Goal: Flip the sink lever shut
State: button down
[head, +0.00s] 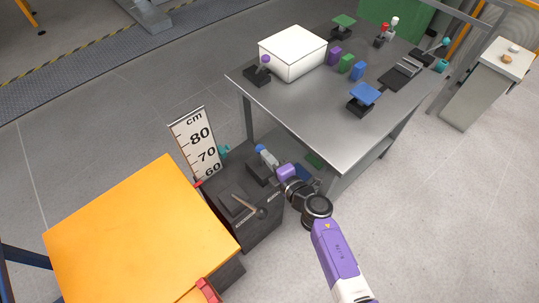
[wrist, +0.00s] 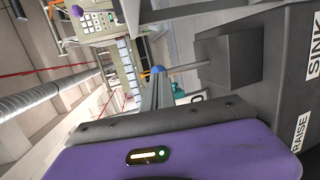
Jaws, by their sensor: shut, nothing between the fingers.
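A lever with a blue ball knob (wrist: 158,69) and a thin grey rod sticks out of a dark box (wrist: 232,58) in the wrist view. A white SINK label (wrist: 315,50) is on the dark panel beside that box. In the head view the blue knob (head: 260,148) shows at the back of the dark cabinet (head: 262,232). My gripper (head: 266,158) is shut and empty, with its tips close to the blue knob. In the wrist view its fingers (wrist: 157,90) point at the knob; I cannot tell whether they touch it.
A RAISE label (wrist: 300,132) is near my gripper. A height board (head: 195,142) stands behind, an orange-topped block (head: 140,235) at left. A steel table (head: 315,115) with coloured blocks is at right.

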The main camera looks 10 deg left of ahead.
aim_at(259, 149)
jog(key=shift+w+a+r, duration=0.15)
jog(key=shift+w+a, duration=0.4)
jog(key=shift+a, duration=0.2)
jog(key=shift+w+a+r, duration=0.15)
jog(key=shift+w+a, duration=0.4)
jog(key=shift+a, duration=0.15)
jog(key=shift+w+a+r, duration=0.1)
